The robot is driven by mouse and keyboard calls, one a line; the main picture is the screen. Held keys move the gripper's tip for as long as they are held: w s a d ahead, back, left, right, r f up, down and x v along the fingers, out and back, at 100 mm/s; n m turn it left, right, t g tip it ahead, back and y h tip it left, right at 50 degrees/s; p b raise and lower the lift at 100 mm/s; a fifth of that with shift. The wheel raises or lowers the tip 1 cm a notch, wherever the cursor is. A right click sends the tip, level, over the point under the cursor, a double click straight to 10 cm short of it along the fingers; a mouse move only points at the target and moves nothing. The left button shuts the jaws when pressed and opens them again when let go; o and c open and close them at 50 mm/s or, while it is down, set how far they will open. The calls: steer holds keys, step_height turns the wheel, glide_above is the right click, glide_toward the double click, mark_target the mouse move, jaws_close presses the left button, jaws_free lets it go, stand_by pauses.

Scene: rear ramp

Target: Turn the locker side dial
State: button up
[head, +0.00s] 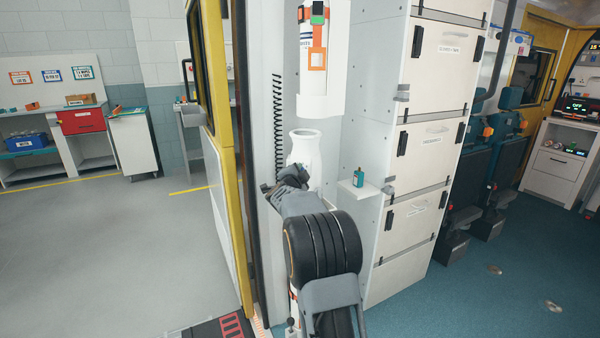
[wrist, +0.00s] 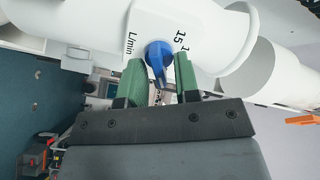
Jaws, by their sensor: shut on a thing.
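The blue dial (wrist: 158,52) with a pointed lever sits on a white cylindrical body (wrist: 200,22) marked "L/min" and "15" in the wrist view. My gripper (wrist: 161,72) has its two green finger pads on either side of the dial's lever and is shut on it. In the head view my gripper (head: 290,180) is at the front of the white cylinder (head: 304,148), beside the locker. The dial is hidden there behind my gripper and wrist.
The locker (head: 424,110) with stacked white doors stands right of my arm. A small shelf (head: 358,188) holds a teal bottle (head: 359,176) close to the right. A white cylinder with an orange strap (head: 316,55) hangs above. A yellow door frame (head: 222,150) stands left.

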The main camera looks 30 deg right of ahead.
steer(key=shift+w+a+r, duration=0.1)
steer(key=shift+a+r, duration=0.05)
steer(key=shift+r, duration=0.1)
steer(key=o, duration=0.5)
steer(key=shift+w, duration=0.1)
steer(key=shift+o, duration=0.2)
steer(key=shift+f, duration=0.1)
steer(key=v, duration=1.4)
